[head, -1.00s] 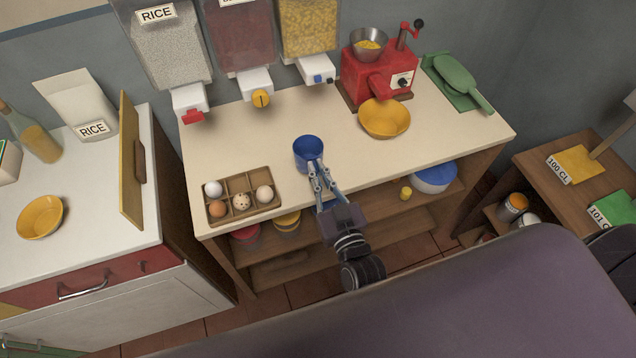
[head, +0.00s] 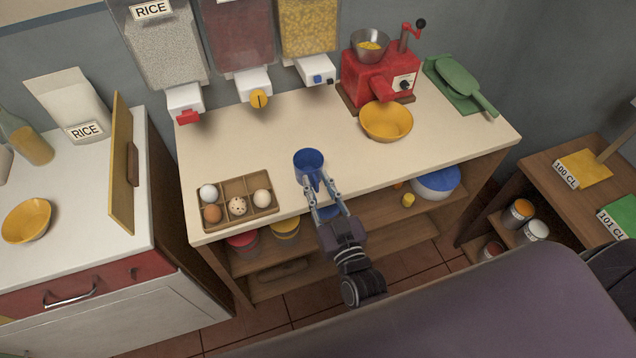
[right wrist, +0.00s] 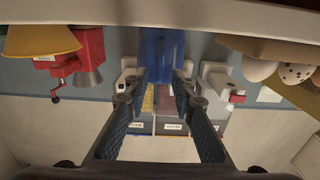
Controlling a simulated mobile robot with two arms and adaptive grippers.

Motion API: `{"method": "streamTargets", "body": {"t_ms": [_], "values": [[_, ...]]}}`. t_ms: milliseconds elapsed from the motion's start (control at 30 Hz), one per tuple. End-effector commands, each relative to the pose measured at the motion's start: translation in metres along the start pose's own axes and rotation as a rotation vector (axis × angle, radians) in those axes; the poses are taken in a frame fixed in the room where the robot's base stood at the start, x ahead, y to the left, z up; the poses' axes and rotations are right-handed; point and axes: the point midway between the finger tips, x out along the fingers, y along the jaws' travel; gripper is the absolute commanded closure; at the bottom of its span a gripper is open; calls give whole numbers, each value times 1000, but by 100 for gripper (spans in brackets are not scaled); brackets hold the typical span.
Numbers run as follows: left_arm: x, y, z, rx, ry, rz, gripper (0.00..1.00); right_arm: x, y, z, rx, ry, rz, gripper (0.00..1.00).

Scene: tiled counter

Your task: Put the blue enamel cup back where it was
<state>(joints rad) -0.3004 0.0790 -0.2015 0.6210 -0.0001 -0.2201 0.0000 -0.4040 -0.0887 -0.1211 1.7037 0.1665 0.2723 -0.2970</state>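The blue enamel cup (head: 308,160) stands upright on the pale counter (head: 250,135), near its front edge and right of the egg tray. My right gripper (head: 317,183) reaches in from the front, with its fingers spread apart on either side of the cup's near side, where the handle is. In the right wrist view, which is upside down, the cup (right wrist: 161,52) shows between the open fingertips (right wrist: 158,88). Whether a finger still touches it is hard to see. My left gripper is not in view.
An egg tray (head: 233,186) sits left of the cup. A yellow bowl (head: 387,121) and a red mill (head: 372,82) stand to the right. Dispensers (head: 240,40) hang above the back edge. The counter between cup and bowl is clear.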

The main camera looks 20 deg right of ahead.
Motion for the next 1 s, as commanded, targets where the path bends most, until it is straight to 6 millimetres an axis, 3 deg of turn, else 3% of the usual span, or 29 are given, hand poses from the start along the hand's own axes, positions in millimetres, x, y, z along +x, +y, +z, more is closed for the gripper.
{"method": "streamTargets", "body": {"t_ms": [267,800,1000], "values": [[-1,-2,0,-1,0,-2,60,-3,0,-3,0,0,0,77],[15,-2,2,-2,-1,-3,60,-100,0,0,1,-3,-1,77],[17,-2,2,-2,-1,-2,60,-118,0,-2,0,-1,0,77]]}}
